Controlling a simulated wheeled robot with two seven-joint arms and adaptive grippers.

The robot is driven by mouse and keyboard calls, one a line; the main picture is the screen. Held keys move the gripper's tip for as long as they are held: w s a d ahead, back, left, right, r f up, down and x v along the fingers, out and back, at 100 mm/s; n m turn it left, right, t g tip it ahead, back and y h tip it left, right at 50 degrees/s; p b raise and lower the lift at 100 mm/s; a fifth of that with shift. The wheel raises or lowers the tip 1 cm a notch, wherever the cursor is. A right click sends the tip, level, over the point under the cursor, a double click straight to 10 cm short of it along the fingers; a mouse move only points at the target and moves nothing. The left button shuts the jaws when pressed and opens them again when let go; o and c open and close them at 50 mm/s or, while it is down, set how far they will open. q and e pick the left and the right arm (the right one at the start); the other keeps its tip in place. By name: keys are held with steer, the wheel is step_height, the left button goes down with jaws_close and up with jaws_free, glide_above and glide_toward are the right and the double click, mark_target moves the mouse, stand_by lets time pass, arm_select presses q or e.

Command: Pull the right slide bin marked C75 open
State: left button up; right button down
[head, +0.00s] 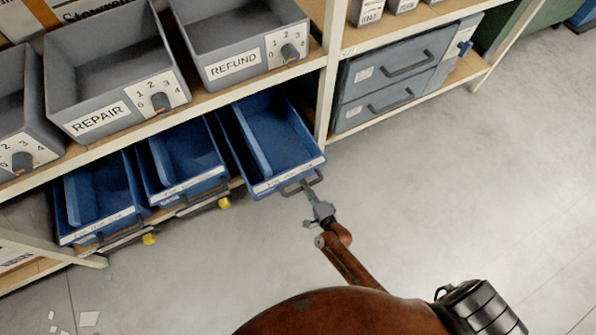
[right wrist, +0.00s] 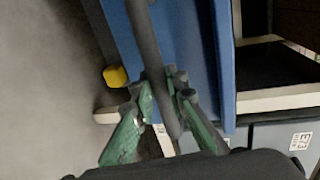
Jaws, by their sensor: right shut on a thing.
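Three blue slide bins sit on the lower shelf in the head view. The right slide bin (head: 278,128) sticks out farther over the floor than the other two; its front label is too small to read. Its dark handle (head: 302,184) is at the front edge. My right gripper (head: 316,203) is shut on this handle. In the right wrist view the green fingers of my right gripper (right wrist: 165,95) are on either side of the dark handle bar (right wrist: 147,45), with the blue bin (right wrist: 200,50) behind. My left gripper is not in view.
The middle bin (head: 185,155) and left bin (head: 98,195) are beside it, with yellow pieces (head: 149,238) below. Grey bins marked REPAIR (head: 115,70) and REFUND (head: 235,40) stand above. A white rack post (head: 328,75) is close at right. The floor (head: 440,180) in front is clear.

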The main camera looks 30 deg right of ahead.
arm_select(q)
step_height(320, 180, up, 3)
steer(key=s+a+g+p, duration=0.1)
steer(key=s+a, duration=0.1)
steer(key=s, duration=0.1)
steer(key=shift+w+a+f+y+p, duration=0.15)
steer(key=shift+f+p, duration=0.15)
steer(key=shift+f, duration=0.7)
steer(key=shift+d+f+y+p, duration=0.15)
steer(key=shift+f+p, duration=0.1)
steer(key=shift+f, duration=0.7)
arm_select(e)
steer(key=f+v, duration=0.3)
steer(key=v, duration=1.1)
steer(key=shift+s, duration=0.35)
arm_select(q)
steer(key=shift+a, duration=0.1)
arm_select(e)
steer(key=c, duration=1.9)
jaws_free()
steer(key=shift+c, duration=0.2)
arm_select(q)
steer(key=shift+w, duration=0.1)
arm_select(e)
steer(key=v, duration=1.2)
